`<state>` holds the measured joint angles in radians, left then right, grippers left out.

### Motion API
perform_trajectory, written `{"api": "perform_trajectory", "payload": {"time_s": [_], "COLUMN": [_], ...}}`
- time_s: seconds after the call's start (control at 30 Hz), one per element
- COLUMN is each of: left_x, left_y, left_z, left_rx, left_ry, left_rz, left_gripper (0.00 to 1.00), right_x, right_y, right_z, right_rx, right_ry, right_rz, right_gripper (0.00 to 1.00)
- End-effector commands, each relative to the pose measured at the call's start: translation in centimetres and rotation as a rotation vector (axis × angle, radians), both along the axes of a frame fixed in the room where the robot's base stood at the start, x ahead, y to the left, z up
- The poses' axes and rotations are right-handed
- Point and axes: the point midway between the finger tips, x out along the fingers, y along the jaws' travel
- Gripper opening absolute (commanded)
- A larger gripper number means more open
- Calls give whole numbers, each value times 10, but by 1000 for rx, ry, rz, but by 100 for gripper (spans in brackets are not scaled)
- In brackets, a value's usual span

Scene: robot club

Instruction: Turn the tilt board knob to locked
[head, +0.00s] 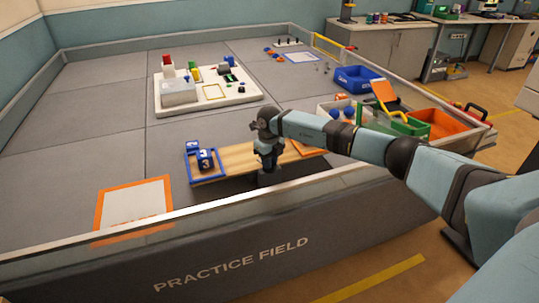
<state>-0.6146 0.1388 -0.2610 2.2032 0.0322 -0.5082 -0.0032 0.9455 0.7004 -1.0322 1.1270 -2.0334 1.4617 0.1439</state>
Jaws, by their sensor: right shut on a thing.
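The tilt board (232,162) is a wooden plank near the front wall of the field. My right gripper (268,165) points down at the middle of the board, shut on the knob. The gripper hides the knob, so its setting cannot be read. A dark support (270,179) shows just below the gripper. My left gripper is out of view.
The front wall (233,265) of the field stands close to the board. An orange-edged white mat (134,204) lies at front left. A white block board (208,105) stands behind. A blue bin (358,79), green crate (408,126) and orange tray (447,125) are at right. Floor at left is clear.

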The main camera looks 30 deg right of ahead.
Motion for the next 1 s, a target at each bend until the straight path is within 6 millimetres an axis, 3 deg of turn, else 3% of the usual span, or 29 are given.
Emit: {"api": "perform_trajectory", "payload": {"time_s": [0.5,1.0], "left_x": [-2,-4], "left_y": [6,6], "left_z": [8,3], "left_rx": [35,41], "left_ry": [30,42], "left_rz": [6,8], "left_gripper": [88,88], "right_x": [0,0], "right_y": [0,0], "right_z": [2,0], "right_rx": [0,0], "right_ry": [0,0], "right_rz": [-357,-433], "right_gripper": [0,0]}}
